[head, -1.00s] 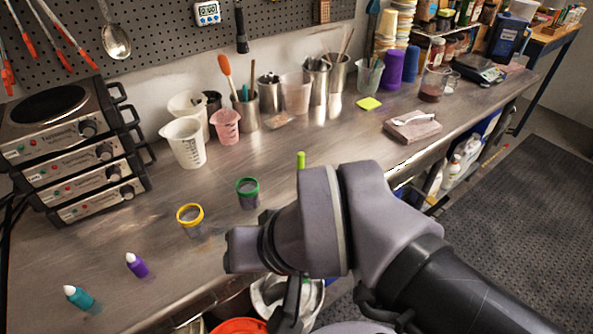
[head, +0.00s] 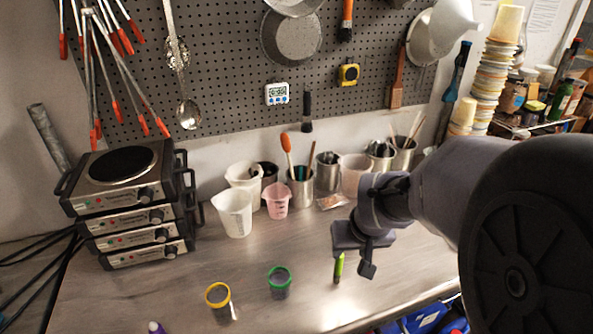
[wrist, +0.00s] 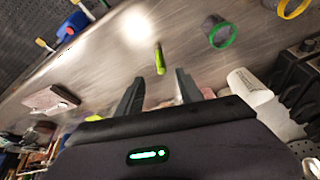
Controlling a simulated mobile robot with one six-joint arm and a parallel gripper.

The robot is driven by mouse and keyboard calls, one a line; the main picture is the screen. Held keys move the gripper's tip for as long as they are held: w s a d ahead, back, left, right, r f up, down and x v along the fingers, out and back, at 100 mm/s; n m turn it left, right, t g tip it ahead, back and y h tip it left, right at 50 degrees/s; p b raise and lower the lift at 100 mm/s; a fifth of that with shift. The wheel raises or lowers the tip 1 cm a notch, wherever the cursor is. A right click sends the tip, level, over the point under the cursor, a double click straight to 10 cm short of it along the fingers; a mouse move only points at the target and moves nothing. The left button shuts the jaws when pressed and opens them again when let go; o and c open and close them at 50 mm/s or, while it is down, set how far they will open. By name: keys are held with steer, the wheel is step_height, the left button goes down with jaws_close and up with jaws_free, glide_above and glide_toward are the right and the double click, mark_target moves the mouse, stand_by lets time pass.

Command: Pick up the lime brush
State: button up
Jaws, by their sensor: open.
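The lime brush (head: 339,268) is a slim lime-green stick on the steel bench, right of the green-rimmed cup. It also shows in the wrist view (wrist: 160,60), just beyond the gap between my fingertips. My gripper (wrist: 161,78) is open and empty, with its two dark fingers apart and the brush lined up between them but clear of them. In the head view my gripper (head: 355,262) hangs over the bench close to the brush. The brush's bristle end is too small to make out.
A green-rimmed cup (head: 279,287) and a yellow-rimmed cup (head: 219,303) stand left of the brush. Beakers, including a white one (head: 234,215), and metal tool pots line the wall behind. Stacked hotplates (head: 135,205) stand at the left. Bench around the brush is clear.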

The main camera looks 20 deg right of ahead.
mark_target(340, 266)
steer(key=b+x, duration=0.5)
steer(key=x, duration=0.7)
steer(key=shift+d+f, duration=0.2)
steer(key=b+x, duration=0.2)
steer(key=x, duration=0.3)
steer(key=shift+w+f, duration=0.2)
steer(key=shift+f, duration=0.05)
steer(key=shift+r, duration=0.1)
jaws_close()
